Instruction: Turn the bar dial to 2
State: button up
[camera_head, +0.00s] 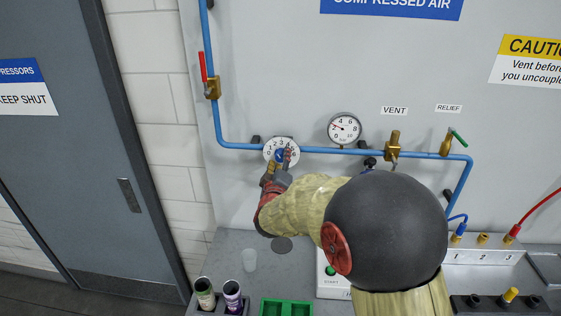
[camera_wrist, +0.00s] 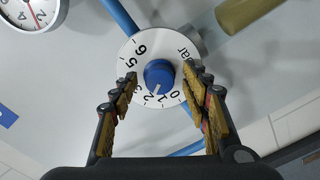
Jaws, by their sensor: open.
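The bar dial (camera_head: 270,147) is a round white plate on the blue pipe, numbered along its rim, with a blue knob at its centre. In the wrist view the dial (camera_wrist: 142,45) shows 6, 5, 2, 1, 0 and "bar"; my left finger hides some marks. My gripper (camera_head: 279,163) is at the dial. In the wrist view my gripper (camera_wrist: 160,76) is open, with one finger on each side of the knob and visible gaps to it.
A pressure gauge (camera_head: 345,128) sits right of the dial. A brass valve with a red lever (camera_head: 203,68) is at upper left. The vent valve (camera_head: 393,143) and green-handled relief valve (camera_head: 454,141) are further right. Cans (camera_head: 232,293) and a green tray (camera_head: 286,307) are below.

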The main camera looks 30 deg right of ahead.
jog(key=v, duration=1.2)
dwell(0.4)
